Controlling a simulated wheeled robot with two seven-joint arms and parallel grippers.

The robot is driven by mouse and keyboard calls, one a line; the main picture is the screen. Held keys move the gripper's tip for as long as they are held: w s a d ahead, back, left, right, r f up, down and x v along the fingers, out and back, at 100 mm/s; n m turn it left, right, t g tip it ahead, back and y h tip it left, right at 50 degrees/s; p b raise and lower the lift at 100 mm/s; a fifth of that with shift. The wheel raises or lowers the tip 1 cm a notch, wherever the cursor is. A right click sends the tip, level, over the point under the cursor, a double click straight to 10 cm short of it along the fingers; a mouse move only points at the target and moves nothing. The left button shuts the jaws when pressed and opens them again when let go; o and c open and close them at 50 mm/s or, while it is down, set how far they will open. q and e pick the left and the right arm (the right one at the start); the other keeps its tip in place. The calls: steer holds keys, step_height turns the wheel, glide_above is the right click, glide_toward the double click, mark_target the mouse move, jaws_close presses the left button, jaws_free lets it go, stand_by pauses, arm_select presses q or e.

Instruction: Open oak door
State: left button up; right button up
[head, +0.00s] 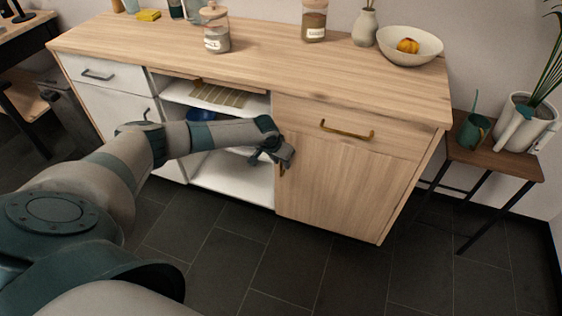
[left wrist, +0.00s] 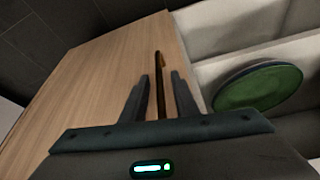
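The oak door (head: 335,185) is the lower right front of the sideboard, below an oak drawer. It looks closed, flush with the cabinet front. Its upright bronze handle (head: 283,171) is near its left edge, partly hidden by my left gripper (head: 279,158). In the left wrist view, the two dark fingers (left wrist: 160,92) stand apart on either side of the handle (left wrist: 159,72), with gaps visible. The oak door (left wrist: 95,75) fills the left of that view. My right gripper is not seen.
Open white shelves (head: 232,180) lie left of the door. A green round dish (left wrist: 258,88) shows there in the wrist view. A small side table (head: 510,161) with plant pots stands at the right. The dark tiled floor in front of the door is clear.

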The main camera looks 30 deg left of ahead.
arm_select(q)
jaws_close()
stand_by(1.3)
